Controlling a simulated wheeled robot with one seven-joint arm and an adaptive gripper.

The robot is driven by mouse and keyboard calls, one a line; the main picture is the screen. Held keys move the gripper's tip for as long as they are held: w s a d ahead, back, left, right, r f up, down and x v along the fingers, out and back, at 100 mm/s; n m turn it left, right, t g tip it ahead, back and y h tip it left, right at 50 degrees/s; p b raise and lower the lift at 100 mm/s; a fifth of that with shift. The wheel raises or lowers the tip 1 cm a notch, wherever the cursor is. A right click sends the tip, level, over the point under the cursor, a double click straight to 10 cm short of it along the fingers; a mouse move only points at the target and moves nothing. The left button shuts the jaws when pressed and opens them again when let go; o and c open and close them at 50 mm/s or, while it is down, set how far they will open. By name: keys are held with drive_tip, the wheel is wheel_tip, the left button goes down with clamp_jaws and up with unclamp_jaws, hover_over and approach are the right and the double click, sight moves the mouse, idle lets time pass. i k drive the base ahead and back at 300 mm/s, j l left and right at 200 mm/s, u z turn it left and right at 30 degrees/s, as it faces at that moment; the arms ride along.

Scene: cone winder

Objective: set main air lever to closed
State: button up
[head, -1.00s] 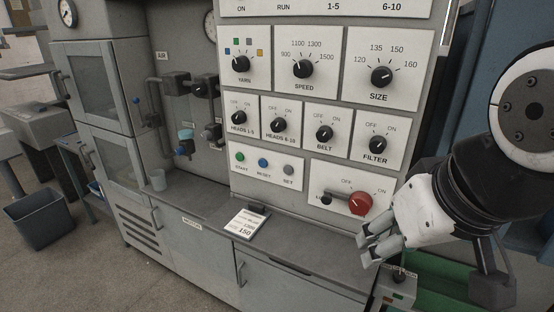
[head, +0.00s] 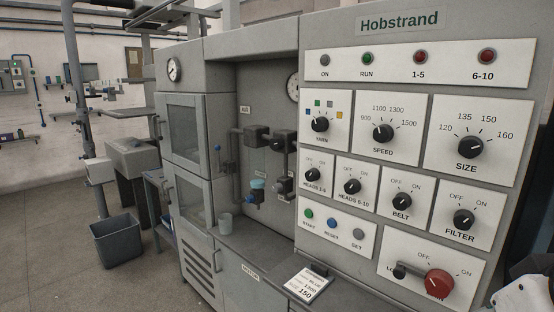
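No lever marked as the main air lever can be read in the head view. A small blue-tipped lever (head: 217,149) stands at the left side of the machine's recess, near the AIR label (head: 245,109). Grey pipework and valve blocks (head: 257,138) run beside it, with a blue-and-teal fitting (head: 257,185) lower down. On the far left wall, blue pipes (head: 38,95) run past small boxes; any handle there is too small to tell. Only a white part of my arm's end shows at the lower right corner; my gripper's fingers are out of the picture.
The Hobstrand control panel (head: 398,21) with knobs and a red switch (head: 438,283) fills the right. A grey bin (head: 117,240) stands on the floor at left, near a grey machine (head: 133,157) and a post (head: 76,80). Open floor lies at the lower left.

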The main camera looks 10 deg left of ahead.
sight(219, 169)
drive_tip(key=i+j, duration=0.15)
drive_tip(key=j, duration=0.25)
drive_tip(key=i+j, duration=0.2)
drive_tip(key=j, duration=0.15)
drive_tip(key=i+j, duration=0.15)
drive_tip(key=j, duration=0.25)
drive_tip(key=i+j, duration=0.2)
drive_tip(key=j, duration=0.15)
drive_tip(key=i+j, duration=0.15)
drive_tip(key=j, duration=0.25)
drive_tip(key=i+j, duration=0.2)
drive_tip(key=j, duration=0.15)
drive_tip(key=i+j, duration=0.15)
drive_tip(key=j, duration=0.25)
drive_tip(key=i+j, duration=0.15)
drive_tip(key=j, duration=0.25)
